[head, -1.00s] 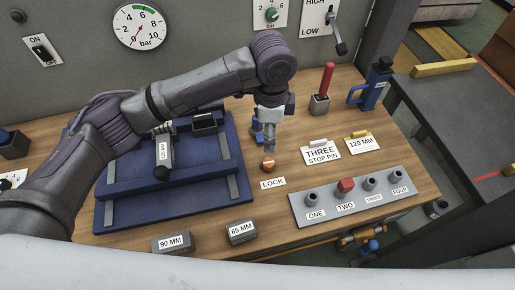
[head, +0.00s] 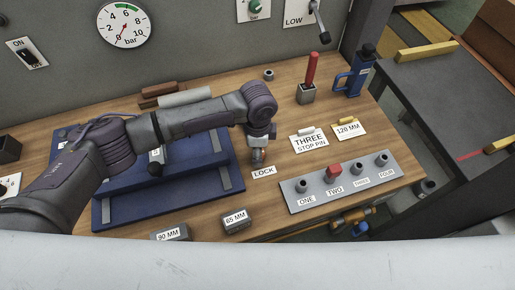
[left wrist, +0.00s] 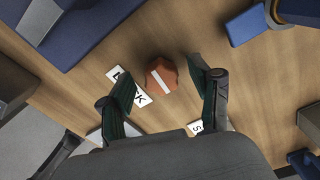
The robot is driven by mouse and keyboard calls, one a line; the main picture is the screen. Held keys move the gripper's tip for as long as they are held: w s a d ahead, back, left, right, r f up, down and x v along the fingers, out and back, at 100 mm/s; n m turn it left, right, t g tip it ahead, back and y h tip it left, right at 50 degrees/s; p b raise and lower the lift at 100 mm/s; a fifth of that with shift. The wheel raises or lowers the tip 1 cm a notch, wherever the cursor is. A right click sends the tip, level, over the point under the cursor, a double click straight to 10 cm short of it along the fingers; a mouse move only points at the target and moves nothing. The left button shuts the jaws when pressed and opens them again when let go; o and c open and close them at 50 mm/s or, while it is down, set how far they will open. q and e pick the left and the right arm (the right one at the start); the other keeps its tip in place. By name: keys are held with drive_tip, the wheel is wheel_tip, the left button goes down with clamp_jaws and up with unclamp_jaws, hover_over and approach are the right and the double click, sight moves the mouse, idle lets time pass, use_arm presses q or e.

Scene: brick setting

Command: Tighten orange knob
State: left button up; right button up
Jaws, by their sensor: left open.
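The orange knob (left wrist: 162,76) shows in the left wrist view as a round faceted cap with a white stripe across its top. My left gripper (left wrist: 160,82) is open, with one dark finger on each side of the knob and visible gaps between. The fingers point down toward the knob; I cannot tell how far above it they are. In the head view my left gripper (head: 258,156) is just above the LOCK label (head: 263,172) and hides the knob. The LOCK label is partly covered by a finger in the wrist view. My right gripper is not in view.
The blue fixture (head: 215,200) lies left of my gripper. The grey panel with numbered sockets (head: 300,206) and a red plug (head: 334,171) is to the right. Blocks marked 65 MM (head: 236,221) and 90 MM (head: 170,233) stand at the front edge. A red lever (head: 311,72) stands behind.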

use_arm(q)
drive_tip(key=shift+f, duration=0.1)
drive_tip(key=c, duration=1.1)
drive_tip(key=shift+c, duration=0.2)
